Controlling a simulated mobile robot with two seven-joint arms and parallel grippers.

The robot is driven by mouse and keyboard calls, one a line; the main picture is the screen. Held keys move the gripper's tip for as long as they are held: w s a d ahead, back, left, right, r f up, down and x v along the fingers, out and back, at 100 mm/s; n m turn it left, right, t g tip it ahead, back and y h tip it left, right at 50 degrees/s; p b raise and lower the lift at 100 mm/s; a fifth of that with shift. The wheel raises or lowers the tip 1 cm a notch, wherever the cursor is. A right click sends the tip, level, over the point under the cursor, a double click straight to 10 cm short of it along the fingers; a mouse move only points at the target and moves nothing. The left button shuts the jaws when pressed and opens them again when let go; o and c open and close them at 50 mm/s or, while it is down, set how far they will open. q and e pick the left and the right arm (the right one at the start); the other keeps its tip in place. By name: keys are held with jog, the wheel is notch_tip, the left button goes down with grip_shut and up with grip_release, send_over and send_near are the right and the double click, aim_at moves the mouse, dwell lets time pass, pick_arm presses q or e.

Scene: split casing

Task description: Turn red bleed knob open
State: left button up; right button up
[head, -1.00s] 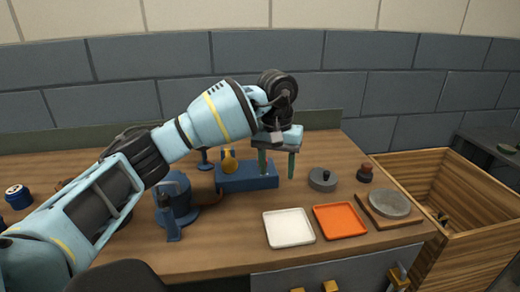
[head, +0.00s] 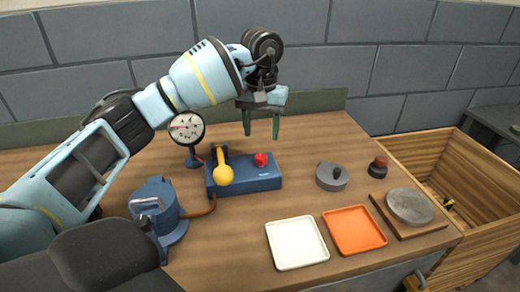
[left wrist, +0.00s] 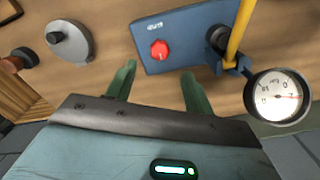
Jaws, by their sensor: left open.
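The red bleed knob (head: 262,159) sits on top of the blue block (head: 255,182), toward its right end. It also shows in the left wrist view (left wrist: 159,50) on the block's face. My left gripper (head: 262,128) is open and empty, with its green fingers pointing down, above and behind the knob in the head view. In the left wrist view the open fingers (left wrist: 156,78) stand apart, with the knob beyond and between them, not touched. My right gripper is not in view.
A yellow-handled lever (head: 223,173) stands on the block's left end, near a dial gauge (head: 187,128) and a blue pump-like unit (head: 156,210). A grey lidded disc (head: 331,177), white tray (head: 296,244) and orange tray (head: 355,231) lie to the right.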

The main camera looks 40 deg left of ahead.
aim_at(261, 157)
pick_arm(q)
jog(key=shift+s+d+f, duration=0.1)
jog(key=shift+f, duration=3.8)
jog(key=c, duration=1)
jog(key=shift+o, duration=0.2)
